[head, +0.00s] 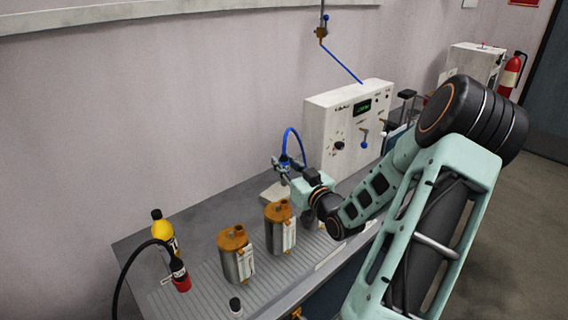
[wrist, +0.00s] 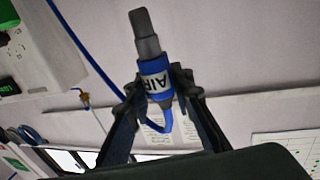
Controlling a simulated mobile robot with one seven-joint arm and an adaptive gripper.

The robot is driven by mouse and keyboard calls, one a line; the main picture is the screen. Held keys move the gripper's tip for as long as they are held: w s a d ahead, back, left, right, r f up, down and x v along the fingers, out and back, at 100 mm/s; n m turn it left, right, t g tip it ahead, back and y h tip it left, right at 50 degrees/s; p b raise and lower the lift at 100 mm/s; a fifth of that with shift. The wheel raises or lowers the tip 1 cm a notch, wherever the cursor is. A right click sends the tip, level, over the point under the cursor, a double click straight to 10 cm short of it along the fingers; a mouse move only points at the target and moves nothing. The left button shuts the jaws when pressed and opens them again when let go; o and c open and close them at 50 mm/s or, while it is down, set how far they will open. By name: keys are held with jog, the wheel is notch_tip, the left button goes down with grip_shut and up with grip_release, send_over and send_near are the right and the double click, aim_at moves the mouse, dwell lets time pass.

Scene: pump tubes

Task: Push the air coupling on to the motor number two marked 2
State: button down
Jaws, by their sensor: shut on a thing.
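My gripper (head: 284,168) is shut on the air coupling (wrist: 154,68), a grey nozzle with a blue band reading AIR. In the wrist view the two fingers clasp it from both sides and its grey tip points up. A blue hose (head: 291,131) loops above the gripper in the head view. The coupling is held apart from both visible motors.
A white control box (head: 322,125) stands behind the gripper. A yellow bottle (head: 163,240) and a black hose with a red end (head: 181,282) are at the bench's left. A small dark-topped item (head: 235,308) is near the front. The ribbed bench (head: 185,303) is partly clear.

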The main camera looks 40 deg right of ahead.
aim_at(284, 184)
jog(key=shift+f+b, duration=2.3)
jog(key=shift+f, duration=0.4)
jog(key=shift+b, duration=0.45)
jog(key=shift+f, duration=0.15)
jog(key=shift+f+b, duration=0.35)
jog(key=shift+b, duration=0.1)
jog(key=shift+f+b, duration=1.3)
jog(key=shift+f, duration=0.05)
jog(key=c, duration=1.6)
grip_release()
